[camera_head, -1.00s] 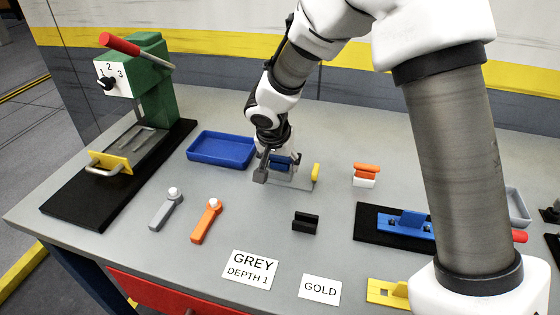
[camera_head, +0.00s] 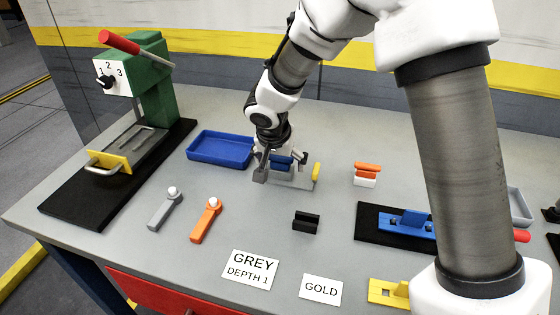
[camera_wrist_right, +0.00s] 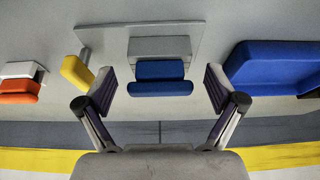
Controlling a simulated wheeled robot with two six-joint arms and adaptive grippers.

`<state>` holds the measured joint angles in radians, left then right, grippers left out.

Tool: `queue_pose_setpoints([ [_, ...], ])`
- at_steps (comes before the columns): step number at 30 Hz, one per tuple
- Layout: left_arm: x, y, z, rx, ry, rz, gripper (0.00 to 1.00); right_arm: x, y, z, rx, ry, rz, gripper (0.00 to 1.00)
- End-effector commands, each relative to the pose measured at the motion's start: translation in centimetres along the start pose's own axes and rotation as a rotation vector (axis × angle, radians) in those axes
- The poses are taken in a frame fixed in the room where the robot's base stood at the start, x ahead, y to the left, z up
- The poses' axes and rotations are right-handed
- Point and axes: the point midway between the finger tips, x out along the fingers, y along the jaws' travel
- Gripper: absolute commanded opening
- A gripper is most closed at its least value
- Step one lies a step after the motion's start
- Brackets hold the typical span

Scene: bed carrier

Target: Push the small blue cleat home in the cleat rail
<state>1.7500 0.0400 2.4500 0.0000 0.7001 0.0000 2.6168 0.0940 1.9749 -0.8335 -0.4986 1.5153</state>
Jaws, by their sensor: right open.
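The small blue cleat (camera_head: 281,164) sits at the grey cleat rail (camera_head: 292,182) in the middle of the bench. In the right wrist view the blue cleat (camera_wrist_right: 160,79) lies against a grey block on the rail's plate (camera_wrist_right: 112,42). Whether it is fully seated cannot be told. My right gripper (camera_head: 282,168) is over the rail from behind, fingers spread. In the wrist view the open right gripper (camera_wrist_right: 160,90) has one finger on each side of the cleat, with gaps to both. My left gripper is not in view.
A yellow piece (camera_head: 316,172) stands at the rail's right end. A blue tray (camera_head: 221,149) is close on the left. An orange and white cleat pair (camera_head: 366,174) is to the right, and a black block (camera_head: 306,222) in front. A green press (camera_head: 152,85) stands far left.

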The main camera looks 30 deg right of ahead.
Motion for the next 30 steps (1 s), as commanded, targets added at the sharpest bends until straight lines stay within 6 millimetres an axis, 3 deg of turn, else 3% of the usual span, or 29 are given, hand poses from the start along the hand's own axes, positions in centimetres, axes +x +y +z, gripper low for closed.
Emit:
queue_pose_setpoints([
  [4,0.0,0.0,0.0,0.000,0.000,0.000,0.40,-0.4,0.0,-0.1,0.000,0.002,-0.001,0.93],
  [7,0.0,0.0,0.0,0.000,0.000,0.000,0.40,-1.8,-0.1,-0.2,0.000,0.006,-0.002,0.93],
  [15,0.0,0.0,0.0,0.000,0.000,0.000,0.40,-8.6,-0.1,-0.1,0.001,0.006,-0.003,0.93],
  [19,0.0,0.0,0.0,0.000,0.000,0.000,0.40,-11.0,0.0,0.0,0.000,0.004,0.000,0.93],
  [23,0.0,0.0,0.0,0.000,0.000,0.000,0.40,-12.0,0.0,0.0,0.000,0.000,0.000,0.93],
  [30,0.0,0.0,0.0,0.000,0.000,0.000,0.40,-12.0,0.0,0.0,0.000,-0.001,0.000,0.93],
])
